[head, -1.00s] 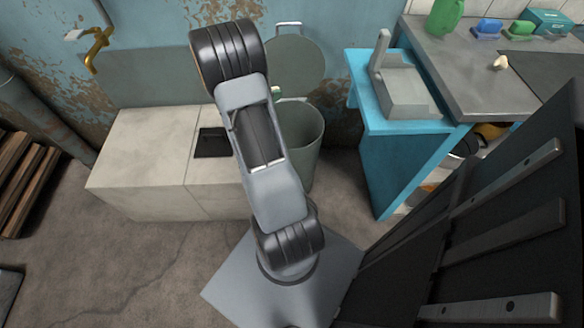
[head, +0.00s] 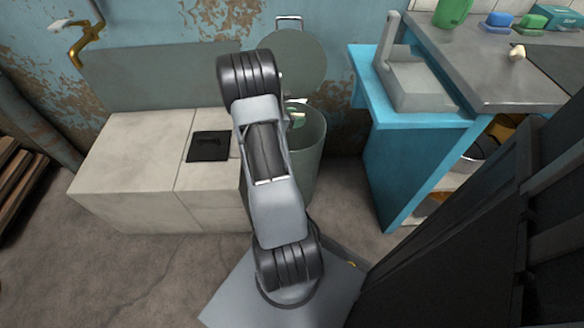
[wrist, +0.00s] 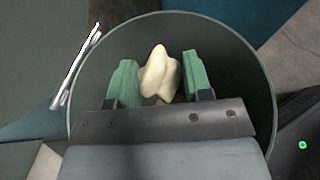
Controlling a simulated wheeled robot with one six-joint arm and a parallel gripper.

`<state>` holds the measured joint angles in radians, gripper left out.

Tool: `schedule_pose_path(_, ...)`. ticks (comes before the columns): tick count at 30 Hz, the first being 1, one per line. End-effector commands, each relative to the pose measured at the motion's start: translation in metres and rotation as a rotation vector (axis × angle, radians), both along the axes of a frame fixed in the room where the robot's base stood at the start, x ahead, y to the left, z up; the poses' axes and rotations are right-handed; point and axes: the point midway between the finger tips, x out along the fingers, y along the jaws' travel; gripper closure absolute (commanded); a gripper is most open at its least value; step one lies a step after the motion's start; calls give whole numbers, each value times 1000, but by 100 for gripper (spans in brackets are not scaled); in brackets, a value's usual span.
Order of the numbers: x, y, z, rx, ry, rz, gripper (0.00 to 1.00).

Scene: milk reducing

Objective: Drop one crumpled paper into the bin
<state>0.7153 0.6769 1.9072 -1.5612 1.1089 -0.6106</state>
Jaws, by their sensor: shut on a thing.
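The crumpled paper (wrist: 160,76) is a cream-coloured lump between the green fingers of my gripper (wrist: 158,64) in the wrist view. My gripper is shut on it. The bin (head: 312,158) is a grey-green round bin behind my arm in the head view, with its lid (head: 300,58) raised at the back. In the wrist view the bin's round wall (wrist: 238,66) surrounds the fingers and the paper, so they are over or within its mouth. In the head view only a green part of my gripper (head: 296,115) shows at the bin opening; my arm hides part of the bin.
A pale block bench (head: 130,160) with a black plate (head: 209,146) stands left of the bin. A blue cabinet (head: 420,165) is to the right. A second pale crumpled lump (head: 517,52) lies on the grey counter (head: 490,85). A dark panel fills the lower right.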

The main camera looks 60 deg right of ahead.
Motion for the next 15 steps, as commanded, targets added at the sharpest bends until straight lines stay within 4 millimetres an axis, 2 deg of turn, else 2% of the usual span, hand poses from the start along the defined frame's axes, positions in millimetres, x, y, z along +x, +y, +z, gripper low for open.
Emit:
schedule_pose_path(1,0,0,-10,0,0,1,76)
schedule_pose_path(4,0,0,-17,0,0,1,76)
schedule_pose_path(14,0,0,-18,0,0,1,76)
schedule_pose_path(15,0,0,-18,0,0,1,51)
